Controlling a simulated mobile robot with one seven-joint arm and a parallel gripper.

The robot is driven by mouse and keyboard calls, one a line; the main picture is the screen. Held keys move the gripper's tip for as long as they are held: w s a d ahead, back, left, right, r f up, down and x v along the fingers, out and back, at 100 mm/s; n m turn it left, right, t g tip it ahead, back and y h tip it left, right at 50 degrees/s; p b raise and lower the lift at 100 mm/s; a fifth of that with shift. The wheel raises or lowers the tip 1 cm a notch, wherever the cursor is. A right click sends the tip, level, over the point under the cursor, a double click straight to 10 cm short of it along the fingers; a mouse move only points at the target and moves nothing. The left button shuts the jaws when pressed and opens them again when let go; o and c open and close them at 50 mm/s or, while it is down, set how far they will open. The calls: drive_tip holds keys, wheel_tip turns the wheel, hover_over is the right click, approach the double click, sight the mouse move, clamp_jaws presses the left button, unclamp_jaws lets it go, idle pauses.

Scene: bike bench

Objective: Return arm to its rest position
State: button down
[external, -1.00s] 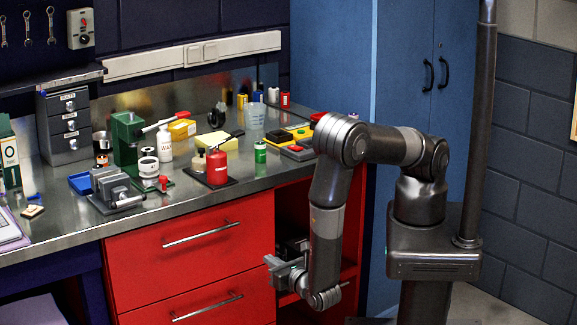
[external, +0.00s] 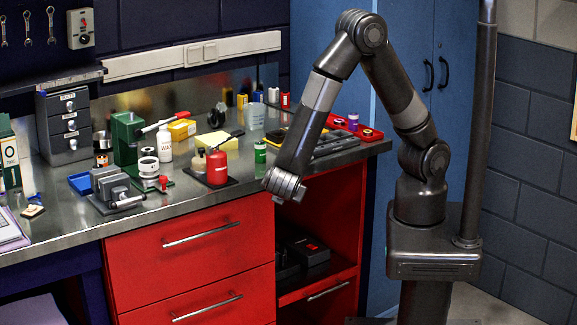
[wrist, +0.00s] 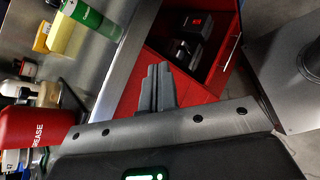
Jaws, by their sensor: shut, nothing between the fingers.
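My arm is raised and bent over the right end of the bench. Its wrist end hangs just off the bench's front edge in the external view, and the fingers do not show clearly there. In the wrist view my gripper (wrist: 157,88) is shut, its two grey fingers together with nothing between them. Behind the fingers are the red cabinet interior and the bench edge.
The metal bench (external: 240,190) holds a red grease can (external: 217,167), a green can (external: 260,152) and a vise (external: 112,188). A red tray (external: 372,134) lies at its right end. Dark cases (external: 305,250) sit in the open red cabinet (external: 345,215) below.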

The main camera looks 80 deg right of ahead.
drive_tip(key=s+d+r+m+t+y, duration=0.2)
drive_tip(key=s+r+m+y, duration=0.4)
drive_tip(key=r, duration=0.4)
drive_tip(key=s+d+r+m+t+y, duration=0.2)
drive_tip(key=s+d+r+m+y, duration=0.2)
drive_tip(key=r, duration=0.7)
drive_tip(key=s+m+y, duration=0.2)
drive_tip(key=s+m, duration=0.1)
drive_tip(key=m, duration=0.1)
drive_tip(key=shift+d, duration=0.4)
